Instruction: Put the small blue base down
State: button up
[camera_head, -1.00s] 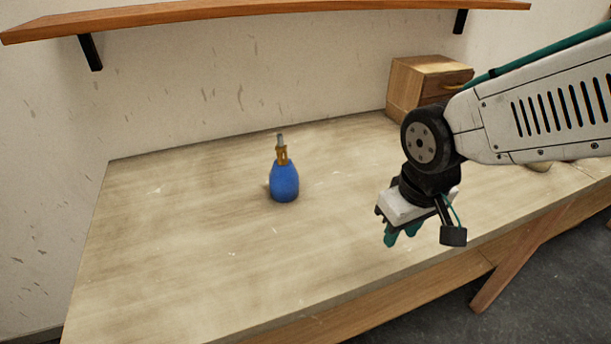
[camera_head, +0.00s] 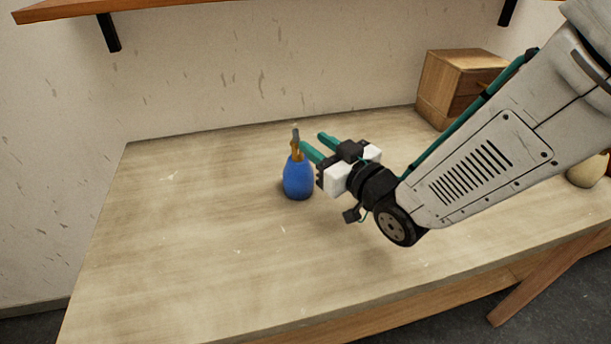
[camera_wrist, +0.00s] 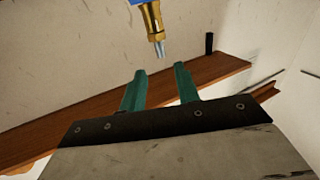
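The small blue base (camera_head: 298,180) stands upright on the workbench, left of my gripper. A brass fitting with a grey tip rises from its top. My gripper (camera_head: 312,141) is open and empty, level with the brass fitting and just right of it in the head view. In the wrist view, the two green fingers (camera_wrist: 160,70) are apart with nothing between them. The brass fitting (camera_wrist: 152,20) hangs upside down at the top edge there, beyond the fingertips, with a sliver of blue above it.
The workbench (camera_head: 190,250) is bare to the left and in front of the base. A wooden drawer box (camera_head: 445,85) stands at the back right. A rounded pale object (camera_head: 585,172) sits at the right, partly behind my arm. A wooden shelf (camera_head: 200,5) runs along the wall above.

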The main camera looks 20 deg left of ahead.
aim_at(298, 134)
jog(key=x, duration=0.7)
jog(key=shift+w+a+f, duration=0.1)
jog(key=shift+a+f, duration=0.15)
jog(key=shift+f, duration=0.15)
grip_shut()
dwell(1.0)
